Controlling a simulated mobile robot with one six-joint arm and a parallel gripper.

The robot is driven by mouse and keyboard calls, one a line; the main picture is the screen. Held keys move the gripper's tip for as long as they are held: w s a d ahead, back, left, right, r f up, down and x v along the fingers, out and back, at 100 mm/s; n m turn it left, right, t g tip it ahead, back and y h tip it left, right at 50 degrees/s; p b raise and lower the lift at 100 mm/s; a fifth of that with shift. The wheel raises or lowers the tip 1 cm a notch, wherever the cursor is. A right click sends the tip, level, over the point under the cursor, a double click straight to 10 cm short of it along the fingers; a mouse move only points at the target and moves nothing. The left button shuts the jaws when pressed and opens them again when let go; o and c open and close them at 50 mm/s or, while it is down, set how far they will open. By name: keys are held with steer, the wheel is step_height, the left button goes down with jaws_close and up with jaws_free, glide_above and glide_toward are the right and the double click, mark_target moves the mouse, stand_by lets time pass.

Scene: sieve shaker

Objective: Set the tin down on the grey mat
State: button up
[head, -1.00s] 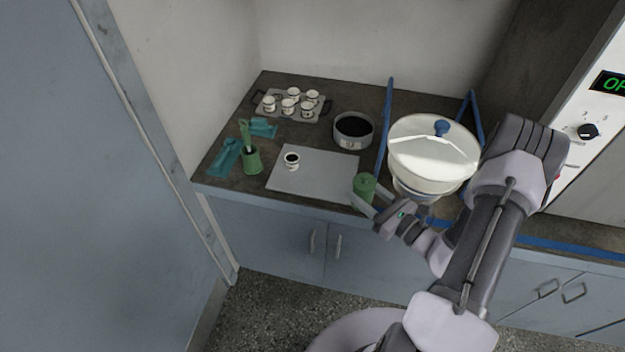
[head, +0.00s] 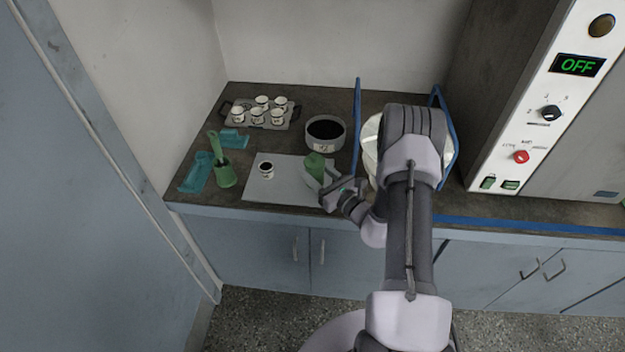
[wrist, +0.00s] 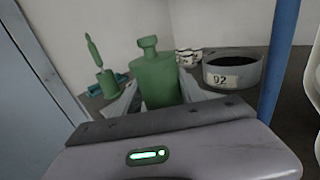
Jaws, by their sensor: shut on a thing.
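The green tin (head: 315,166) is held between the fingers of my gripper (head: 318,176), over the right part of the grey mat (head: 287,187). In the head view it looks tilted. I cannot tell whether its base touches the mat. In the wrist view the tin (wrist: 156,80), with a narrow neck and cap, stands between the two fingers of my gripper (wrist: 155,100). My gripper is shut on it. Its lower part is hidden by my gripper body.
A small white cup (head: 266,170) stands on the mat's left part. A dark-filled sieve pan (head: 325,134) is behind the mat. A green pot with a brush (head: 223,172) is left. A blue-framed shaker (head: 357,130) stands close right. A tray of cups (head: 243,121) is at the back.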

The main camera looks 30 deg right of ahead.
steer(key=shift+w+a, duration=0.15)
steer(key=shift+w, duration=0.3)
steer(key=shift+w+f+b, duration=0.1)
steer(key=shift+f+b, duration=0.2)
steer(key=shift+f, duration=0.15)
step_height(320, 180, down, 3)
steer(key=shift+b, duration=0.75)
steer(key=shift+r, duration=0.2)
steer(key=shift+f, duration=0.1)
steer(key=o, duration=1.4)
steer(key=shift+c, duration=0.2)
